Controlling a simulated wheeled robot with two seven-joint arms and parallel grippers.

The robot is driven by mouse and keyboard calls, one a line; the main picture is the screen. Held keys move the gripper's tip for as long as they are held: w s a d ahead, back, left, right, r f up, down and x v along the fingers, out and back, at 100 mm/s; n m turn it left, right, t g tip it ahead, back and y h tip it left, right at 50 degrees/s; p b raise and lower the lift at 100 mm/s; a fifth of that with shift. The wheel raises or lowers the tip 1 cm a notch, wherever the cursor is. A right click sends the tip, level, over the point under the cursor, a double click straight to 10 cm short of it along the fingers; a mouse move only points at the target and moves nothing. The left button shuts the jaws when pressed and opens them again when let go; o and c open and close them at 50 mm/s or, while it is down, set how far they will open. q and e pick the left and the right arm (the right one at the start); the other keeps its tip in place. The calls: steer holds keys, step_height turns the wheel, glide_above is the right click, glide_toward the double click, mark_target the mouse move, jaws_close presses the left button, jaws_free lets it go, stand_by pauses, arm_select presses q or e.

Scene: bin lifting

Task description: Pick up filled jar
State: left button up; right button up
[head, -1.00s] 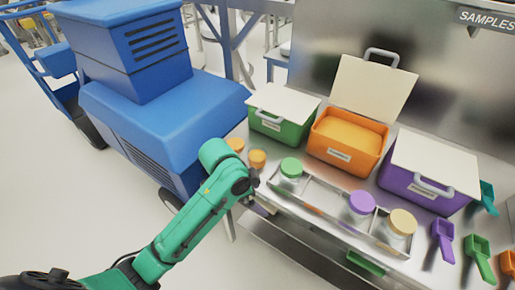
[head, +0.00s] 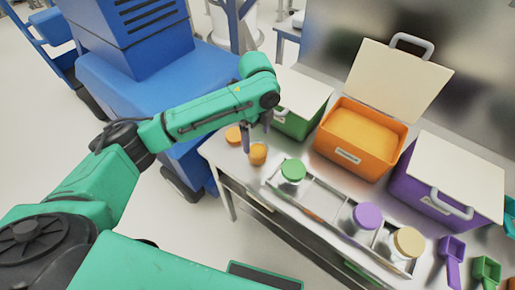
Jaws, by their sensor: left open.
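A small orange jar (head: 258,156) stands at the near left end of the metal table, and it looks filled with orange. A flat orange lid (head: 234,135) lies just left of it. My left gripper (head: 257,139) is directly above the jar in the head view, pointing down, with its fingers apart and nothing between them. I cannot tell whether the fingertips touch the jar. My right gripper is out of view.
A tray (head: 320,200) holds jars with green (head: 293,170), purple (head: 367,214) and tan (head: 408,241) lids. Behind stand a partly hidden green bin (head: 300,122), an open orange bin (head: 350,150) and a purple bin (head: 425,205). Scoops (head: 452,255) lie at right.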

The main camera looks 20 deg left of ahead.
mark_target(257, 145)
arm_select(q)
steer(key=f, duration=0.2)
steer(key=f+p, duration=0.1)
steer(key=f, duration=0.1)
steer(key=w+f+p, duration=0.1)
steer(key=f, duration=0.2)
steer(key=shift+s+f, duration=0.1)
steer(key=shift+f, duration=0.15)
steer(key=c, duration=1.5)
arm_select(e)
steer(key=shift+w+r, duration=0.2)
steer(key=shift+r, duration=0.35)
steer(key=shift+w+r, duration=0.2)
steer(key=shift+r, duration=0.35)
arm_select(q)
steer(key=shift+r, duration=0.1)
